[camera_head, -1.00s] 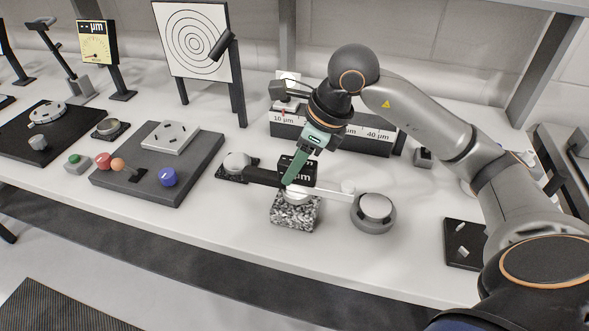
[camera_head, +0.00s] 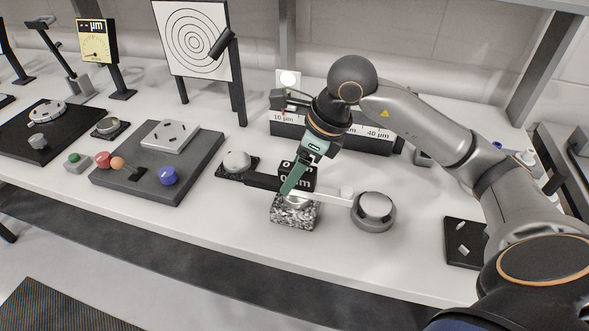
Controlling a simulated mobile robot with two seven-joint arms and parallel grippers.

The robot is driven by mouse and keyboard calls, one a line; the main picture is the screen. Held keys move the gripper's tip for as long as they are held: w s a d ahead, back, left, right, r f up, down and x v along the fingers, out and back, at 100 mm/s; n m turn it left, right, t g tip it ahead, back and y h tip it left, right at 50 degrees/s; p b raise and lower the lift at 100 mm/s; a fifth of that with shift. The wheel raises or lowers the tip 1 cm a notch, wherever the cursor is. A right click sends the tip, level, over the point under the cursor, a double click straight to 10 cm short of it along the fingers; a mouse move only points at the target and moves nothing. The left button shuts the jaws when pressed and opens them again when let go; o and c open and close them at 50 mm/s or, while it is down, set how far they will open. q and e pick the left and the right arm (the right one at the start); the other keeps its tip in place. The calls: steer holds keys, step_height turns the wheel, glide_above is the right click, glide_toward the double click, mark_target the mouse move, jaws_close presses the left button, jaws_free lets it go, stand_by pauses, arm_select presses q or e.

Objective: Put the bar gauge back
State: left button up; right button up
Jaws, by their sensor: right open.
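The bar gauge seems to be the long bar with a black left part (camera_head: 262,180) and a white right part (camera_head: 335,196). It lies across or just above a speckled granite block (camera_head: 294,216); contact is hidden. My right gripper (camera_head: 292,186), with green fingers, reaches down over the middle of the bar. It is open, and its fingertips are at or very near the bar; I cannot tell whether they touch it. My left gripper is out of view.
A dark rack (camera_head: 372,142) labelled 10 to 40 µm stands behind my right arm. A round grey fixture (camera_head: 373,211) is at the bar's right end, and a white dome (camera_head: 237,161) is near its left end. A grey plate (camera_head: 205,165) with coloured knobs lies left.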

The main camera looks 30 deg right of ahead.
steer(key=shift+r, duration=0.25)
steer(key=v, duration=1.2)
steer(key=shift+p, duration=0.45)
